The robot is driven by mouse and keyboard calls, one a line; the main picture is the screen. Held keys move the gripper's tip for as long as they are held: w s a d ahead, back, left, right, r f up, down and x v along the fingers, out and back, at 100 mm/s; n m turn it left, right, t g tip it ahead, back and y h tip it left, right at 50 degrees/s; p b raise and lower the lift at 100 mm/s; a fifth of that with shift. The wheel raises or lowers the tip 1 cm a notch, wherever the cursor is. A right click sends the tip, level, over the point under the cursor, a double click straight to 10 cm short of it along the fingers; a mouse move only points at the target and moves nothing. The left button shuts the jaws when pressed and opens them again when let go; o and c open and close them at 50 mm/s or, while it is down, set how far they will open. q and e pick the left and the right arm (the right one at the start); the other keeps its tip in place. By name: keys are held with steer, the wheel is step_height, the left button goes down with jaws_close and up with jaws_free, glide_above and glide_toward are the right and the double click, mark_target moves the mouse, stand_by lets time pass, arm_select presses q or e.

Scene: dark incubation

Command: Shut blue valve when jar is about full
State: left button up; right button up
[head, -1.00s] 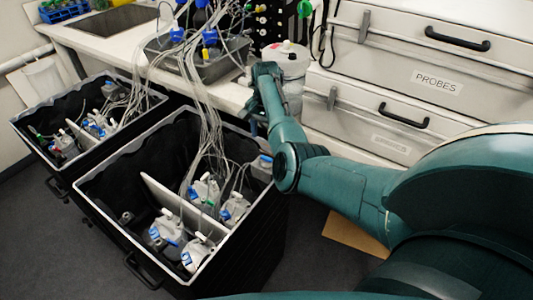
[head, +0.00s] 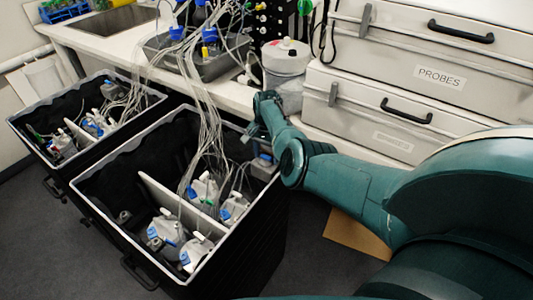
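My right gripper (head: 249,136) hangs from the bent teal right arm above the right edge of the near black bin. It is small and dark, and I cannot tell whether its fingers are open. Just below it is a grey jar with a blue top (head: 262,164), partly hidden by the bin wall; I cannot tell whether they touch. Several jars with blue and white valves (head: 166,231) stand in the same bin, with clear tubes running up from them. Which blue valve is meant, and the jars' fill levels, cannot be made out. My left gripper is not in view.
The near black bin (head: 108,231) has a white divider (head: 177,205). A second bin (head: 28,128) with jars stands at left. White cases (head: 352,125) stand at right. Loose tubes hang over the bins.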

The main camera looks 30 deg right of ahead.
mark_target(267, 156)
steer(key=c, duration=0.8)
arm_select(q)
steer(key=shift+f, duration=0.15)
arm_select(e)
steer(key=shift+o, duration=0.2)
steer(key=shift+m, duration=0.8)
steer(key=o, duration=1)
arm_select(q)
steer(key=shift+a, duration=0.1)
arm_select(e)
steer(key=shift+r, duration=0.3)
arm_select(q)
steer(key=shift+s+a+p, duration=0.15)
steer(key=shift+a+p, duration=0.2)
steer(key=shift+p, duration=0.7)
arm_select(e)
step_height(267, 156, up, 13)
steer(key=shift+f, duration=0.2)
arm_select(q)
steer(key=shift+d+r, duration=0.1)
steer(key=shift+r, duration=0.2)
